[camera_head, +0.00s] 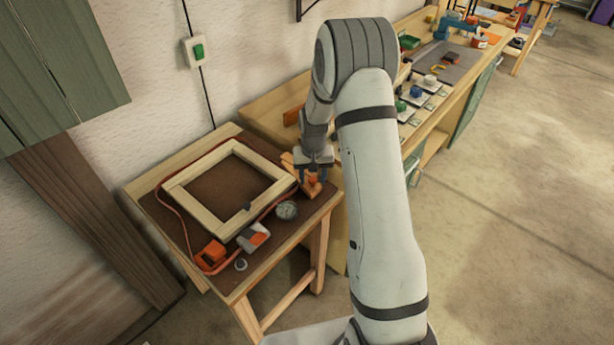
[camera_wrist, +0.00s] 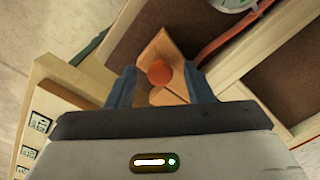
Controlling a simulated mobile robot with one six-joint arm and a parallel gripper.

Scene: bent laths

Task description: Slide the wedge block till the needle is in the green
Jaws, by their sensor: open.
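The wedge block (camera_wrist: 178,97) is orange-brown wood with a round orange knob (camera_wrist: 159,72) on top. In the wrist view it lies between and beyond the two blue fingers of my gripper (camera_wrist: 160,88), which are apart with the knob in the gap. In the head view my gripper (camera_head: 314,176) is over the block at the right edge of the small table. A round dial (camera_head: 287,210) lies just in front of the block; its needle and green zone are too small to read. A green mark shows on the dial's edge in the wrist view (camera_wrist: 232,3).
A pale wooden frame (camera_head: 190,205) lies on the small table (camera_head: 290,235). A red cord (camera_head: 172,205), an orange tool (camera_head: 211,256) and a grey-and-orange item (camera_head: 254,237) lie around it. A long workbench (camera_head: 425,115) with several small items stands behind at right.

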